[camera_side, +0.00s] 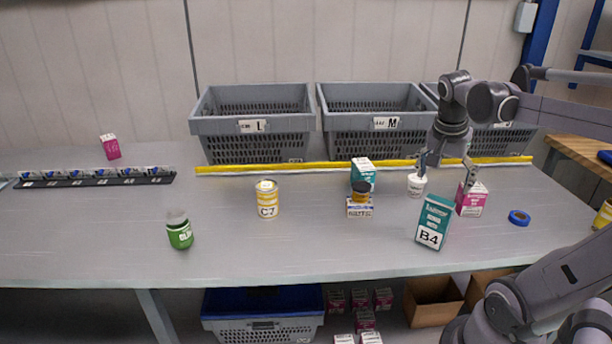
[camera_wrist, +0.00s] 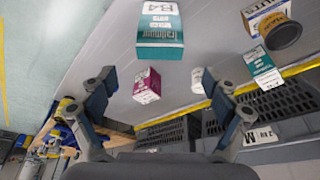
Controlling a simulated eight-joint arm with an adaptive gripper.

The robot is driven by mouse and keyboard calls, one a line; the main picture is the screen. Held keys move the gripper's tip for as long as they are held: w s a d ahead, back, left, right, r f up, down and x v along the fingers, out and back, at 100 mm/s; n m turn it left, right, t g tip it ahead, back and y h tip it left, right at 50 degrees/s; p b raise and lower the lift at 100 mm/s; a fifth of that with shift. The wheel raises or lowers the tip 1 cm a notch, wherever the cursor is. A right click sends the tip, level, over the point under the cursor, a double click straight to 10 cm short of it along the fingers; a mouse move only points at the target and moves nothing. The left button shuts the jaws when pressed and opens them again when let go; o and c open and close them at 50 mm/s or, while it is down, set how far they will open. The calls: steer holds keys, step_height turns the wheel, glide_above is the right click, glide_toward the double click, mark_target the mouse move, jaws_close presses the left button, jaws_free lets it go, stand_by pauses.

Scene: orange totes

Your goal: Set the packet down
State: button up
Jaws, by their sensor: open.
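My gripper (camera_side: 446,166) is open, its fingers pointing down above the right part of the table, with nothing held between them. A pink packet (camera_side: 472,200) stands on the table below and beside the right-hand finger; in the wrist view the pink packet (camera_wrist: 147,86) shows between the open fingers (camera_wrist: 160,78). A small white tub (camera_side: 417,185) stands below the left-hand finger; in the wrist view the tub (camera_wrist: 197,80) is near the right finger. A teal packet marked B4 (camera_side: 434,221) stands in front of the pink one. Whether the fingers touch anything cannot be told.
Grey crates L (camera_side: 253,124) and M (camera_side: 375,124) and a third stand behind a yellow strip. A teal box (camera_side: 362,172), a dark-lidded jar on a box (camera_side: 359,207), a yellow can C7 (camera_side: 267,200) and blue tape (camera_side: 519,217) stand around.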

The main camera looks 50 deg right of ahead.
steer(key=w+a+f+n+t+y, duration=0.1)
steer(key=w+a+f+n+t, duration=0.1)
steer(key=a+n, duration=0.4)
steer(key=w+a+f+n+t+y, duration=0.1)
steer(key=w+a+n, duration=0.3)
steer(key=a, duration=0.5)
steer(key=w+a+f+n+t+y, duration=0.1)
steer(key=w+a+f+n+t, duration=0.1)
steer(key=a+n, duration=0.6)
steer(key=shift+w+f+t, duration=0.4)
steer(key=shift+w+t, duration=0.15)
steer(key=shift+t, duration=0.55)
